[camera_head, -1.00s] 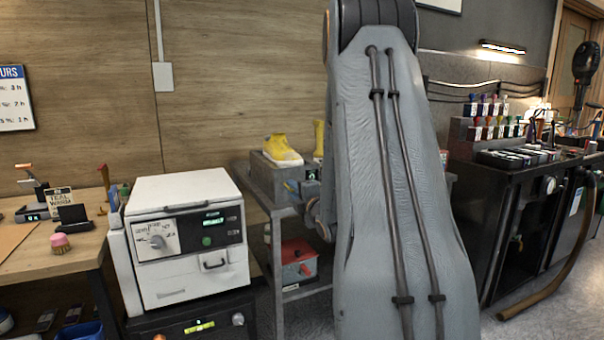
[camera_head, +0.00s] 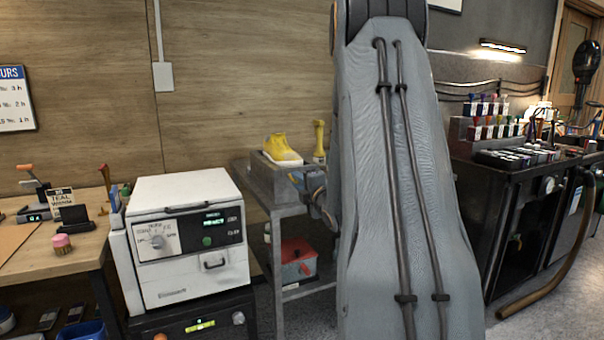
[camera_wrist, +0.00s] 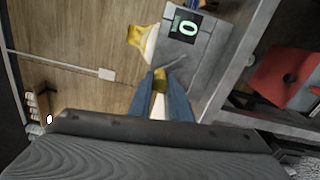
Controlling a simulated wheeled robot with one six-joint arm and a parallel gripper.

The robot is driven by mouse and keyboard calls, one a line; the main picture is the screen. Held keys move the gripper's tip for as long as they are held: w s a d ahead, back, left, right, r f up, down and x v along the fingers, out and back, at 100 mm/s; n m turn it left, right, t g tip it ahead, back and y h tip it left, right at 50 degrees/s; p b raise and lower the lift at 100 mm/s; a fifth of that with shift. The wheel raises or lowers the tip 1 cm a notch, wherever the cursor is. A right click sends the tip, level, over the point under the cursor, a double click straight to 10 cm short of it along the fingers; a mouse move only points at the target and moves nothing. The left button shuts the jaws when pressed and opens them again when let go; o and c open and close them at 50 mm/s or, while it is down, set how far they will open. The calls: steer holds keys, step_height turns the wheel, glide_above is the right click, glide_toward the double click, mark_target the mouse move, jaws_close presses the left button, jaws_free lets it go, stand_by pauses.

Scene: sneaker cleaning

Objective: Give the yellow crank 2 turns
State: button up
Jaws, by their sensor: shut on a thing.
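The yellow crank (camera_wrist: 160,73) shows as a small yellow grip in the wrist view, beside a grey bar. My gripper (camera_wrist: 160,82) has its blue fingers on either side of it and is shut on it. The grey machine (camera_wrist: 207,46) has a display (camera_wrist: 187,28) reading 0. A yellow sneaker (camera_wrist: 144,42) sits on it, and shows also in the head view (camera_head: 281,150). An upright yellow piece (camera_head: 319,141) stands right of the sneaker; I cannot tell if it is the crank. My arm hides much of the machine there.
A white box-shaped appliance (camera_head: 188,240) stands left of the machine's grey stand (camera_head: 275,208). A red box (camera_head: 297,262) sits on the lower shelf. A wooden table (camera_head: 75,262) is at the left. A dark workbench (camera_head: 520,225) with bottles stands at the right.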

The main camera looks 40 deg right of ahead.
steer(key=shift+d+r, duration=0.1)
steer(key=shift+r, duration=0.05)
steer(key=shift+s+d+r, duration=0.15)
steer(key=shift+d+r, duration=0.25)
steer(key=shift+d, duration=0.25)
steer(key=shift+s+d+r, duration=0.15)
steer(key=shift+s+d, duration=0.05)
steer(key=shift+d, duration=0.6)
steer(key=shift+s+d+f, duration=0.15)
steer(key=shift+d, duration=0.3)
steer(key=shift+s+d+f, duration=0.1)
steer(key=shift+d, duration=0.3)
